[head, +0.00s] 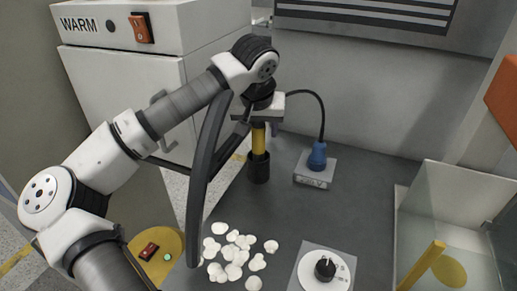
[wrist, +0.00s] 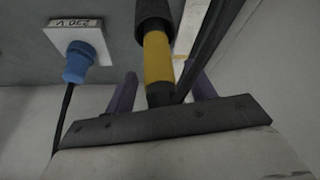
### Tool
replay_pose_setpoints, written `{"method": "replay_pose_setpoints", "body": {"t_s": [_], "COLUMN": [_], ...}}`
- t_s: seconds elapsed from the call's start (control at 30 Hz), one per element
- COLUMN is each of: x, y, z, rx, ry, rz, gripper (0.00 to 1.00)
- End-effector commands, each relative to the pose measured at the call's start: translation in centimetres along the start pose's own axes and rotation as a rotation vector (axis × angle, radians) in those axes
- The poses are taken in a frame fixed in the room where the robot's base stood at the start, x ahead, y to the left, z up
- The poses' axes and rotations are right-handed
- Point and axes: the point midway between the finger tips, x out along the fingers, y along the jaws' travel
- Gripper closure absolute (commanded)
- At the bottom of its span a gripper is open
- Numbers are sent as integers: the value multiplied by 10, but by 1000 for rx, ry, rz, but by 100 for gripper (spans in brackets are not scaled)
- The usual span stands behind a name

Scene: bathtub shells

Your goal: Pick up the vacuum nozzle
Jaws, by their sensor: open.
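The vacuum nozzle, a yellow tube (head: 258,139) with black ends, stands upright on the grey worktop in the head view. In the wrist view the nozzle (wrist: 157,58) runs through the upper middle, with its black end toward the top. My gripper (wrist: 161,88) is open, its purple fingers on either side of the nozzle in the picture, with a gap visible at the left. In the head view my gripper is at the nozzle's upper part, and its fingertips are hard to make out. The nozzle's top is hidden by my gripper.
A blue plug (head: 317,157) with a black cable sits on a grey socket block to the right. White shells (head: 232,254) lie in front, beside a dial (head: 324,269). A clear-walled tub (head: 452,206) is at right. A dark hose (head: 208,175) curves down in front of the nozzle's left.

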Motion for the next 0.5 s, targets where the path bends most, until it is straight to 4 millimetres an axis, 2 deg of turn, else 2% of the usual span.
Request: {"method": "replay_pose_setpoints", "body": {"t_s": [0.23, 0.5], "x": [2, 2], "y": [0, 0], "z": [0, 0], "rx": [1, 0], "ry": [0, 0], "rz": [0, 0], "gripper": [46, 82]}}
